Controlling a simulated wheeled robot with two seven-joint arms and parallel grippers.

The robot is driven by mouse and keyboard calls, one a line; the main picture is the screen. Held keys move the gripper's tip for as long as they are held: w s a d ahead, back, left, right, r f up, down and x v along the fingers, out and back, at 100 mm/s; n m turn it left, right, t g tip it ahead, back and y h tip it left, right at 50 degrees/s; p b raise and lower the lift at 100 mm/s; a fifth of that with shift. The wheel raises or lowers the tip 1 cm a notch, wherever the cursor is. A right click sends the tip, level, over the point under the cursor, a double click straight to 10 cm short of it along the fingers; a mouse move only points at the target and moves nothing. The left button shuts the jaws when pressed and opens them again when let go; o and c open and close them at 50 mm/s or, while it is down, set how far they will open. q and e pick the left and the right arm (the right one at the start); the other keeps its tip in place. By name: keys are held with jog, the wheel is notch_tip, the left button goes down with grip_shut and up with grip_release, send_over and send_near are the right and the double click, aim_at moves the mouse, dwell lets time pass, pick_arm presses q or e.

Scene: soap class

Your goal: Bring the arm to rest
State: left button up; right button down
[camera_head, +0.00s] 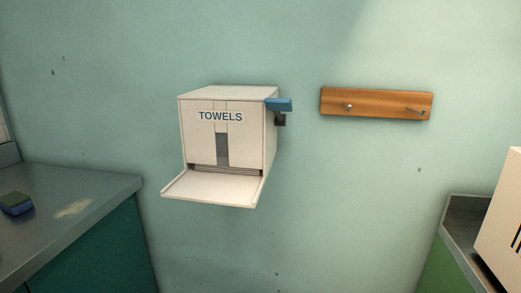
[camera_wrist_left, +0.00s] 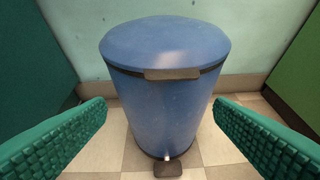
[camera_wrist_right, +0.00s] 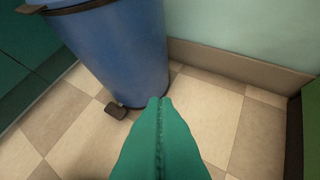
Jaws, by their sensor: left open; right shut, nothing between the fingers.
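My left gripper (camera_wrist_left: 160,135) shows in the left wrist view with its two green ridged fingers wide apart and nothing between them. A blue pedal bin (camera_wrist_left: 165,100) stands on the floor beyond those fingers, with its lid down. My right gripper (camera_wrist_right: 161,102) shows in the right wrist view with its green fingers together and empty. The blue bin (camera_wrist_right: 120,50) is also there, behind and to the left of the fingertips. I cannot tell from this view whether they are apart from it. Neither arm shows in the head view.
A white towel dispenser (camera_head: 250,135) with a blue lever (camera_head: 279,104) and its front flap down hangs on the wall, beside a wooden hook board (camera_head: 376,104). A grey counter (camera_head: 100,185) with a green and blue sponge (camera_head: 15,204) is at left. Another counter (camera_head: 462,215) with a white box (camera_head: 505,220) is at right.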

pick_arm(q)
jog(key=s+a+f+g+y+p, duration=0.1)
jog(key=s+a+f+g+p, duration=0.1)
jog(key=s, duration=0.9)
jog(key=s+a+f+g+y+p, duration=0.1)
jog(key=s+g+p, duration=0.4)
jog(key=s, duration=0.6)
jog(key=s+a+f+g+p, duration=0.3)
jog(key=s+a+p, duration=0.1)
jog(key=s, duration=0.8)
jog(key=shift+a+f+n+g+y, duration=0.15)
jog(key=shift+a+n+g+y, duration=0.2)
jog(key=shift+a, duration=0.25)
pick_arm(e)
jog(key=s+d+g+h, duration=0.1)
jog(key=s+d+g, duration=0.1)
jog(key=s, duration=0.8)
jog(key=s+d+f+g+h, duration=0.1)
jog(key=s+d+g, duration=0.2)
jog(key=s, duration=0.8)
jog(key=s+d+g+h, duration=0.1)
jog(key=s+d, duration=0.4)
jog(key=s, duration=0.6)
jog(key=shift+f+m+g+h, duration=0.3)
jog(key=shift+f+g+h, duration=0.1)
jog(key=shift+g, duration=0.3)
pick_arm(q)
jog(key=shift+s, duration=0.1)
pick_arm(e)
jog(key=shift+s, duration=0.1)
